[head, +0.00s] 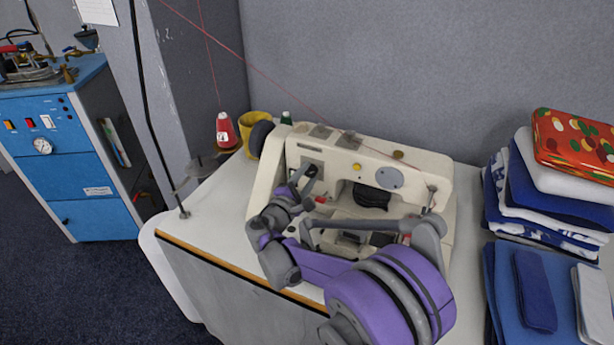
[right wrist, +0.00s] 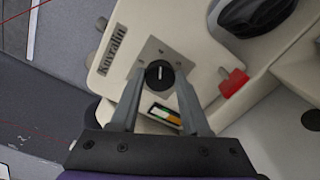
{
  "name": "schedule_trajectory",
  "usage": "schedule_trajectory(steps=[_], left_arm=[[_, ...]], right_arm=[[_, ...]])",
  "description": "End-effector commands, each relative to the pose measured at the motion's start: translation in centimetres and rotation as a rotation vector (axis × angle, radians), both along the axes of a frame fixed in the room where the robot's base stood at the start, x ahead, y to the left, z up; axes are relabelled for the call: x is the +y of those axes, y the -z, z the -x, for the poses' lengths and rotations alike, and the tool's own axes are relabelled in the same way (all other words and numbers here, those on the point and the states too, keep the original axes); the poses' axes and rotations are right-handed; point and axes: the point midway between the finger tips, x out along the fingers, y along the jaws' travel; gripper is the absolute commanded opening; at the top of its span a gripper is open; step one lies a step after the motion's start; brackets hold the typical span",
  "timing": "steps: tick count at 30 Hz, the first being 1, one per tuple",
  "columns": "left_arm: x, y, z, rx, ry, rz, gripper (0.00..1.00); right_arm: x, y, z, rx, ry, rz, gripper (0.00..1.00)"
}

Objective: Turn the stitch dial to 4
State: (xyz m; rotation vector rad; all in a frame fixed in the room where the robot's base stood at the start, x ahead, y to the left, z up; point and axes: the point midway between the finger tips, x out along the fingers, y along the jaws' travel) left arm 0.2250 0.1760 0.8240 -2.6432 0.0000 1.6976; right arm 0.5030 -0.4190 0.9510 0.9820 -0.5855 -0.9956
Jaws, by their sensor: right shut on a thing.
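The cream sewing machine (head: 350,150) stands on the white table. Its stitch dial (right wrist: 159,74) is a small black knob with a white line on a square metal plate in the right wrist view. The line points roughly toward the top of that picture; no numbers are readable. My right gripper (head: 307,177) reaches the machine's left end, and its fingers are shut on the dial, one on each side. In the head view the gripper hides most of the dial. My left gripper is not in view.
A red lever (right wrist: 234,83) and a black handwheel (head: 261,138) are near the dial. Folded cloths (head: 519,270) lie at right. A blue cabinet (head: 62,150) stands far left.

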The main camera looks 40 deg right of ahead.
Motion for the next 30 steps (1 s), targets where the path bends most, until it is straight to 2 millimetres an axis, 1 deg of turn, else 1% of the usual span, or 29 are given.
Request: schedule_trajectory(steps=[13,14,18,19,26,30], left_arm=[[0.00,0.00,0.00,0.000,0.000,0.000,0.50],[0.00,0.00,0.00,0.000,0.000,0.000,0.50],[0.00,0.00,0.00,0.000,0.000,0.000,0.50],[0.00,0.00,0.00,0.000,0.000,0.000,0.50],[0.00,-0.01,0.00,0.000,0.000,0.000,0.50],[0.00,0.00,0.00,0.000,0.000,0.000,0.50]], right_arm=[[0.04,0.07,0.02,-0.008,0.000,-0.006,0.00],[0.04,0.07,0.02,-0.008,0.000,-0.006,0.50],[0.03,0.04,0.01,-0.007,0.000,-0.005,0.75],[0.03,0.04,0.01,-0.007,0.000,-0.005,0.77],[0.03,0.02,0.01,-0.008,-0.001,-0.004,0.77],[0.72,0.00,0.30,-0.008,-0.002,-0.005,0.77]])
